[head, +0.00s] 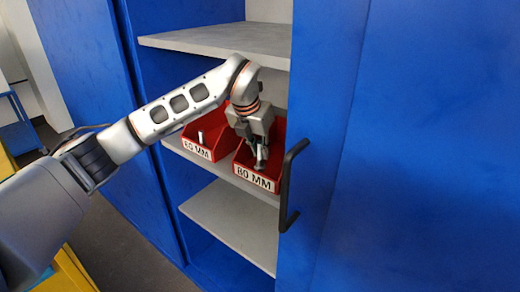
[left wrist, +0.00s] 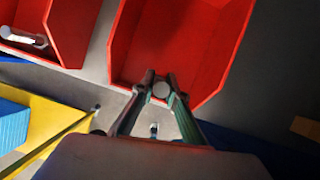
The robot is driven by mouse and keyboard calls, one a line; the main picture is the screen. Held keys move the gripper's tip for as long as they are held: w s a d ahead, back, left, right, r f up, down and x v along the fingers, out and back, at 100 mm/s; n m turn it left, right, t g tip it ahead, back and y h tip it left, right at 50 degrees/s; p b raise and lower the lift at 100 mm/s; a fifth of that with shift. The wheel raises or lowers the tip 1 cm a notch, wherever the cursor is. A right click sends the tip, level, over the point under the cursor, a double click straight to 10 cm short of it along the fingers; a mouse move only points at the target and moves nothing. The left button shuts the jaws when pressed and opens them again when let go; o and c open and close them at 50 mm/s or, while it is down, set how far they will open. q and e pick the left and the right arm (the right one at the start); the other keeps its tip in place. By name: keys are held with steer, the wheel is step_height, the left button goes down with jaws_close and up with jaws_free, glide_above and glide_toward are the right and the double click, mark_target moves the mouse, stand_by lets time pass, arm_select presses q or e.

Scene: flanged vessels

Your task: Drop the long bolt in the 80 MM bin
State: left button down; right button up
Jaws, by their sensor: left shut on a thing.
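A red bin (head: 278,135) labelled 80 MM stands on the cabinet's middle shelf; it also fills the top middle of the left wrist view (left wrist: 215,45). My left gripper (head: 260,146) reaches in from the left and points down over this bin's front part. It is shut on the long bolt (head: 261,163), whose round end (left wrist: 161,90) shows between the fingertips in the left wrist view. The bolt hangs about upright, near the bin's front wall. Whether its lower end touches the bin is hidden. My right gripper is out of view.
A second red bin (head: 218,127) stands just left, its label's first digit hard to read; a pale bolt (left wrist: 25,38) lies in it. A grey shelf (head: 225,40) is above and another (head: 235,225) below. A blue door with a black handle (head: 288,190) stands close on the right.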

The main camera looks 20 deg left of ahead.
arm_select(q)
steer(key=shift+f, duration=0.3)
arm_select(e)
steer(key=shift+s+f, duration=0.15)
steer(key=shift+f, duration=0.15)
arm_select(q)
steer(key=shift+f, duration=0.55)
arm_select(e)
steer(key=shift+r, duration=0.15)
arm_select(q)
steer(key=c, duration=2)
jaws_free()
steer(key=shift+s, duration=0.1)
